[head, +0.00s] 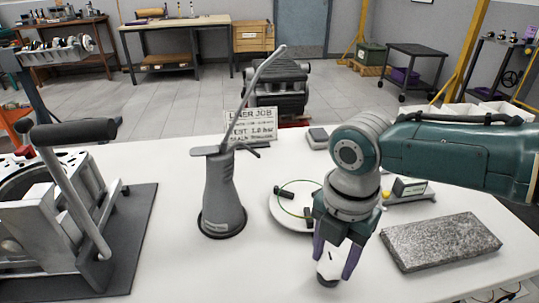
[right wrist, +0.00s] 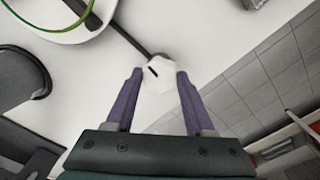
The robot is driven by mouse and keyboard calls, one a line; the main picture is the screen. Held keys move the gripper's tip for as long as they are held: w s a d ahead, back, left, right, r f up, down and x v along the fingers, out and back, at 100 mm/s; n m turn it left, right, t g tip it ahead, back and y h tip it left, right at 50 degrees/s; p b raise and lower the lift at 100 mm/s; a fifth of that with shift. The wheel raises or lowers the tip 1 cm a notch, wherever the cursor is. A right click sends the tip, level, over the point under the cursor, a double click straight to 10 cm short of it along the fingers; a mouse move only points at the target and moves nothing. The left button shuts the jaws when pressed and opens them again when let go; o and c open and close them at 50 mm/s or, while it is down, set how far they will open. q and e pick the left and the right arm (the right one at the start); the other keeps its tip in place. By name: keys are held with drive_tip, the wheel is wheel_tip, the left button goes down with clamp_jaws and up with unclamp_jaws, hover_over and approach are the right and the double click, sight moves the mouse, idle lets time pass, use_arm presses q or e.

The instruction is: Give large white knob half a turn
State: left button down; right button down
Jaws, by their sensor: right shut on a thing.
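The large white knob (head: 329,267) is at the front of the white table, below my right gripper (head: 333,265). In the right wrist view the knob (right wrist: 163,81) is a faceted white piece with a short black mark on its face. My right gripper's purple fingers (right wrist: 159,74) stand on either side of it and are shut on it. The gripper points down, and the fingers hide part of the knob in the head view. A dark bar (right wrist: 133,40) runs up to the knob's far side. My left gripper is in neither view.
A grey oil can (head: 222,195) stands left of the knob. A round white dish (head: 286,218) with a green ring lies behind my gripper. A speckled grey slab (head: 440,241) lies to the right. A metal press-like fixture (head: 62,215) fills the left.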

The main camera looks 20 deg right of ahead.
sight(331, 262)
drive_tip(key=shift+n, duration=0.6)
drive_tip(key=shift+r, duration=0.1)
drive_tip(key=shift+c, duration=1.3)
unclamp_jaws()
drive_tip(key=shift+r, duration=0.4)
wheel_tip(331, 262, up, 9)
drive_tip(key=p, duration=0.2)
drive_tip(key=shift+p, duration=0.3)
drive_tip(key=shift+s+a, duration=0.1)
drive_tip(key=shift+a, duration=0.05)
